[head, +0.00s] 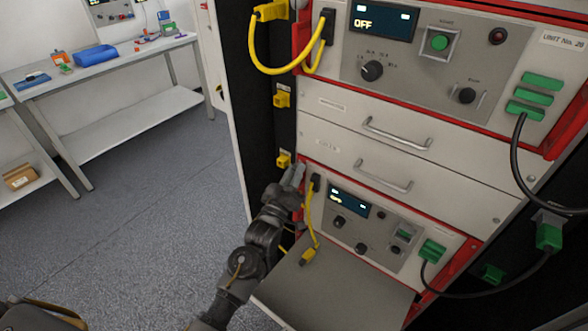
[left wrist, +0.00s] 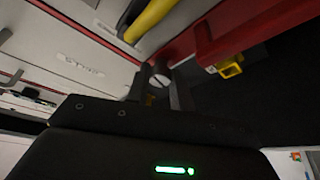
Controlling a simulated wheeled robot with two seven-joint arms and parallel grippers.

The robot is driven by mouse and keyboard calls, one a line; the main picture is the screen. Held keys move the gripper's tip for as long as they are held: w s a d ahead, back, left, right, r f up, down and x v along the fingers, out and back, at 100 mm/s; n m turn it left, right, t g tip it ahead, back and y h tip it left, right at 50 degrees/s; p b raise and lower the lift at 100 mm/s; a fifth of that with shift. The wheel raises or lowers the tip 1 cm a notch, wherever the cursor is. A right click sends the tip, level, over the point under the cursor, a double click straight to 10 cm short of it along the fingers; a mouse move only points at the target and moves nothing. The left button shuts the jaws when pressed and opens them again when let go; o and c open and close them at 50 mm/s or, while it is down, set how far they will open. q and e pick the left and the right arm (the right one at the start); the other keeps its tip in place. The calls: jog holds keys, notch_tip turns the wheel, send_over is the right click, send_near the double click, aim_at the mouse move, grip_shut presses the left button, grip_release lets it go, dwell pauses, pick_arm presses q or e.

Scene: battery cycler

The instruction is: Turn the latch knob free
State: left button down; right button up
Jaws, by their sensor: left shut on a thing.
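The latch knob (left wrist: 158,80) is a small silver, slotted round head between my left fingers in the left wrist view. It sits at the edge of the pale front panel (left wrist: 85,62), beside a red rail (left wrist: 215,32). My left gripper (head: 293,177) is shut on the knob at the left edge of the lower cycler unit (head: 372,235) in the head view. There the gripper hides the knob, and I cannot tell how far it is turned. My right gripper is in neither view.
A yellow cable (head: 309,222) hangs close to the right of my left gripper, its loose plug (head: 308,257) over a grey shelf (head: 335,285). An upper unit (head: 440,75) shows OFF. A bench (head: 110,65) stands at the left, with open floor (head: 140,200) between.

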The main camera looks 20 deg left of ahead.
pick_arm(q)
jog(key=shift+n+y+p, duration=0.65)
jog(key=shift+n+y, duration=0.15)
jog(key=shift+n, duration=1.3)
jog(key=c, duration=1.2)
grip_release()
jog(key=shift+s, duration=0.1)
jog(key=d+b+v, duration=0.1)
jog(key=b+v, duration=0.2)
jog(key=v, duration=0.7)
jog(key=shift+s+a, duration=0.4)
jog(key=shift+s, duration=0.05)
